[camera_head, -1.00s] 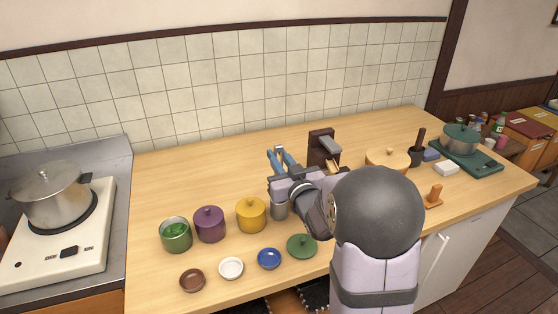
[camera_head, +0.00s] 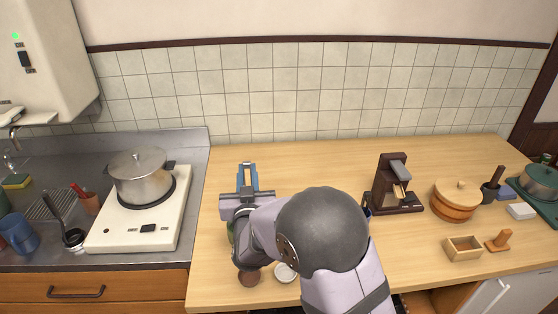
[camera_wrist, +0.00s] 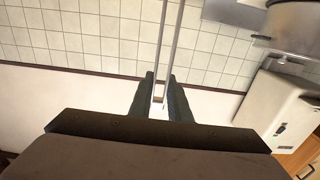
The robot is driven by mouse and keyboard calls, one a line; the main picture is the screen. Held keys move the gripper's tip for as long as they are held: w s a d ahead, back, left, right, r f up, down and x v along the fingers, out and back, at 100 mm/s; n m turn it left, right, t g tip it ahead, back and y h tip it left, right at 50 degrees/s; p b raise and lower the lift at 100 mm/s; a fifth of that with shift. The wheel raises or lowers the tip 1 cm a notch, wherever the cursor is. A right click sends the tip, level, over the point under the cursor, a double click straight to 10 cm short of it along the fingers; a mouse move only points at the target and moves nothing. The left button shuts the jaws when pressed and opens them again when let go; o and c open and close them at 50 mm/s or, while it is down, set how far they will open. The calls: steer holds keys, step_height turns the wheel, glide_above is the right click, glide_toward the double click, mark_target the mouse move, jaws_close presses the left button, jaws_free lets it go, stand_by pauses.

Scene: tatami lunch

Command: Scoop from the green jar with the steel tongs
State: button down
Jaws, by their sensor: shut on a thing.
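My gripper (camera_head: 247,178) is at the left part of the counter, its blue fingers pointing toward the back wall. In the wrist view my gripper (camera_wrist: 160,85) is shut on the steel tongs (camera_wrist: 163,40), whose two long thin bars extend away from the fingers. I cannot tell how far the tongs are from the jar.
A brown dish (camera_head: 249,279) and a white dish (camera_head: 285,272) lie near the front edge. A pot (camera_head: 140,178) sits on a cooker to the left. A dark wooden device (camera_head: 396,185) and a lidded wooden tub (camera_head: 456,202) stand right. The back counter is clear.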

steer(key=a, duration=0.1)
steer(key=s+a, duration=0.1)
steer(key=a, duration=0.1)
steer(key=shift+s+a+f, duration=0.2)
steer(key=shift+s+f, duration=0.05)
steer(key=shift+s, duration=0.15)
steer(key=shift+f, duration=0.15)
step_height(320, 180, down, 11)
steer(key=b, duration=0.9)
stand_by(0.4)
steer(key=shift+a, duration=0.15)
steer(key=shift+d, duration=0.35)
stand_by(0.4)
steer(key=shift+a, duration=0.15)
stand_by(1.0)
